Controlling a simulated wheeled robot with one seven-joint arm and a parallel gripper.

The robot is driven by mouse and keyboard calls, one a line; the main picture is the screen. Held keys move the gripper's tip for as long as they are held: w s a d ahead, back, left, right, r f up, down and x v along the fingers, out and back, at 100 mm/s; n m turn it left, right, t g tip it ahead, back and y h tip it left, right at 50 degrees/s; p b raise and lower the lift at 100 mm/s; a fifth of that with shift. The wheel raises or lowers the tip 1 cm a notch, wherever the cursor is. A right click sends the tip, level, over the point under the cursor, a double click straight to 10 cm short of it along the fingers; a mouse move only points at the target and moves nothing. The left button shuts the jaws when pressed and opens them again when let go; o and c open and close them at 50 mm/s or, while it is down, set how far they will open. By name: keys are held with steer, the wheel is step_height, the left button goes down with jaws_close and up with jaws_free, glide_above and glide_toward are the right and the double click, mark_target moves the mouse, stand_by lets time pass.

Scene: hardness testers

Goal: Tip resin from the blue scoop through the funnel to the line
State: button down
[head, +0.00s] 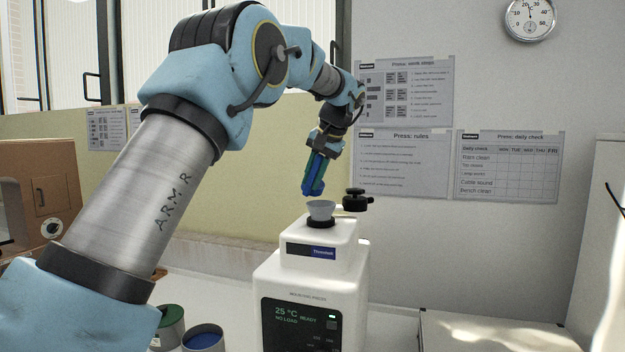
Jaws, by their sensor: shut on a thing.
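My gripper (314,178) is above the white press in the middle of the head view, pointing down. It is shut on the blue scoop (319,174), which shows as a narrow blue shape beside green finger parts. The scoop's lower end is just above the white funnel (321,209), apart from it in the picture. The funnel sits upright in a dark ring on top of the press (315,262). I cannot see resin in the scoop or inside the funnel, and no fill line shows.
A black clamp-like knob (356,199) stands right of the funnel. Two tins, one green (170,325) and one blue (203,337), stand at the lower left. A brown cabinet (42,195) is at the left. A pale box (490,333) lies at the lower right.

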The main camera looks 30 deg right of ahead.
steer(key=shift+s+d+f+t+y+b, duration=0.1)
steer(key=shift+s+f+t+y+b, duration=0.15)
steer(key=shift+t+b, duration=1.15)
steer(key=shift+s+f+t+y+b, duration=0.15)
steer(key=shift+s+f+t+b, duration=0.2)
steer(key=shift+b, duration=2.05)
stand_by(4.2)
